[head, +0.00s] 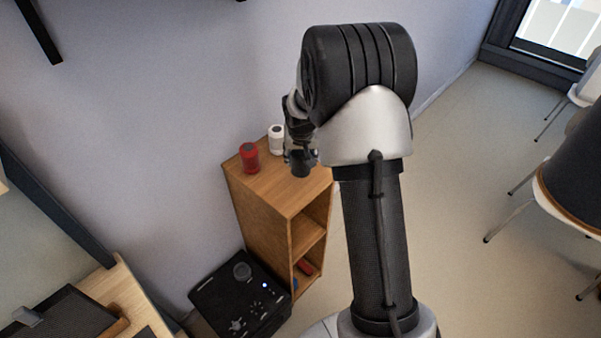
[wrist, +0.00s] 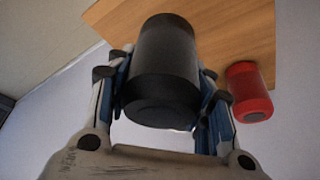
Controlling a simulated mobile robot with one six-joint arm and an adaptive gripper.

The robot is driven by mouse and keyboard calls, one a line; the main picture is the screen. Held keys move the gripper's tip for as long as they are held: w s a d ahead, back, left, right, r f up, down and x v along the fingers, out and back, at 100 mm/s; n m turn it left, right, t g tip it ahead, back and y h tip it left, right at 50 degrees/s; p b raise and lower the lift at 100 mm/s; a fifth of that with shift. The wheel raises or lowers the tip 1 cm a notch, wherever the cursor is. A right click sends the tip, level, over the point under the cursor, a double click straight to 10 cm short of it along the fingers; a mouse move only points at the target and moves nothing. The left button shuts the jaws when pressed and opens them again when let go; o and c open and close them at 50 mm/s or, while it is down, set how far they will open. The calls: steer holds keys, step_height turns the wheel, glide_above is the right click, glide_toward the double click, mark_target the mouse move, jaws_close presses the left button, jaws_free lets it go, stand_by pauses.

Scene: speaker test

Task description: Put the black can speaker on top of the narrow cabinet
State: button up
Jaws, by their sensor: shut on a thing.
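The black can speaker (wrist: 164,65) fills the middle of the wrist view, between the two fingers of my gripper (wrist: 163,88). My gripper is shut on it. In the head view the speaker (head: 303,164) shows below my gripper (head: 298,150), partly hidden by it, at the top of the narrow cabinet (head: 290,195). The cabinet is light wood with open shelves. I cannot tell whether the speaker touches the cabinet top. The cabinet top also shows behind the speaker in the wrist view (wrist: 235,30).
A red can (head: 249,158) and a white can (head: 276,140) stand on the cabinet top, left of the speaker. The front part of the top is bare. A black box with knobs (head: 240,295) stands beside the cabinet. White chairs (head: 560,200) are at the right.

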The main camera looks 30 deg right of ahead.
mark_target(301, 168)
steer(key=shift+f+b, duration=0.8)
steer(key=shift+f, duration=1.9)
steer(key=shift+f, duration=0.15)
steer(key=o, duration=1.3)
